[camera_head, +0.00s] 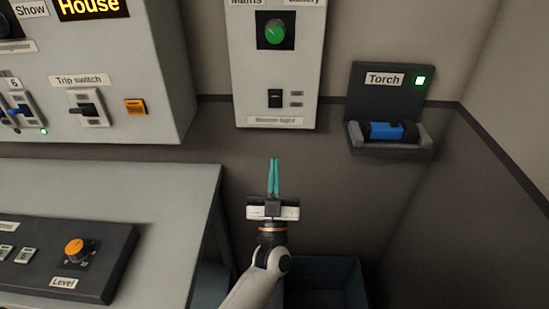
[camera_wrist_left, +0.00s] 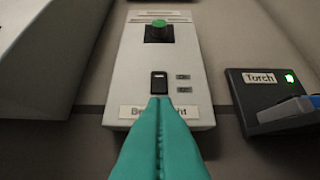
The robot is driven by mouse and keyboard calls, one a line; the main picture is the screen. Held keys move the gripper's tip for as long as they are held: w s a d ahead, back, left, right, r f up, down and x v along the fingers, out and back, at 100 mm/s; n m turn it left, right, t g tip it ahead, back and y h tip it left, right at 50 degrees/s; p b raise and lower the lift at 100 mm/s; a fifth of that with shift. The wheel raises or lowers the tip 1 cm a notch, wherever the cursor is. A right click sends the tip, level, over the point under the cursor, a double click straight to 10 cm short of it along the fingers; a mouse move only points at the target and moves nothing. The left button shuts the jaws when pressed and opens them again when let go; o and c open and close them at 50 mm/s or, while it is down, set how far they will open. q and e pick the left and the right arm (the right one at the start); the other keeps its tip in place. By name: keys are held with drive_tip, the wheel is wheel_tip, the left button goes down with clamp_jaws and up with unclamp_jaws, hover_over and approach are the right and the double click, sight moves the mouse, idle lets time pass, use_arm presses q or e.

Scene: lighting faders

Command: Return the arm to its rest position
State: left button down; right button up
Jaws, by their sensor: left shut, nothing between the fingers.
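My left gripper (camera_head: 274,176) has teal fingers that are shut with nothing between them. In the head view it is in front of the wall, below the pale wall panel (camera_head: 245,70) and apart from it in the picture. In the left wrist view the shut fingers (camera_wrist_left: 160,120) point up at the same panel and cover part of its lower label. That panel has a green knob (camera_head: 276,32) and a black rocker switch (camera_head: 275,98), which also shows in the left wrist view (camera_wrist_left: 159,82). My right gripper is not in view.
A torch (camera_head: 388,131) rests in its dark wall holder (camera_head: 375,85) at right. A grey cabinet (camera_head: 150,60) with a trip switch (camera_head: 85,109) is at upper left. A desk (camera_head: 175,190) carries a dark console (camera_head: 105,260) at lower left.

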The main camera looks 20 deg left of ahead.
use_arm(q)
drive_tip(key=shift+s+f, duration=0.15)
drive_tip(key=shift+f, duration=0.05)
drive_tip(key=shift+f, duration=0.1)
drive_tip(key=d+f+m+g+h, duration=0.3)
drive_tip(key=f+m+g+h, duration=0.4)
drive_tip(key=f, duration=1.5)
drive_tip(key=s+f+g+h, duration=0.1)
drive_tip(key=s+f+g, duration=0.1)
drive_tip(key=s+f, duration=0.5)
drive_tip(key=s+f+g+h, duration=0.1)
drive_tip(key=s+f+g, duration=0.15)
drive_tip(key=f, duration=0.75)
drive_tip(key=s+a+f+g, duration=0.4)
drive_tip(key=s+f+g, duration=0.2)
drive_tip(key=s+f, duration=0.75)
drive_tip(key=s+a+f+g, duration=0.2)
drive_tip(key=s, duration=0.5)
drive_tip(key=s+a+f+n+g+y, duration=0.1)
drive_tip(key=s+a+f+g, duration=0.1)
drive_tip(key=s, duration=0.6)
drive_tip(key=s+a+f+g, duration=0.2)
drive_tip(key=s+f, duration=0.1)
drive_tip(key=s, duration=0.4)
drive_tip(key=shift+s+a+f+g+y+p, duration=0.2)
drive_tip(key=shift+a+f+g+y+p, duration=0.1)
drive_tip(key=shift+g+y+p, duration=0.1)
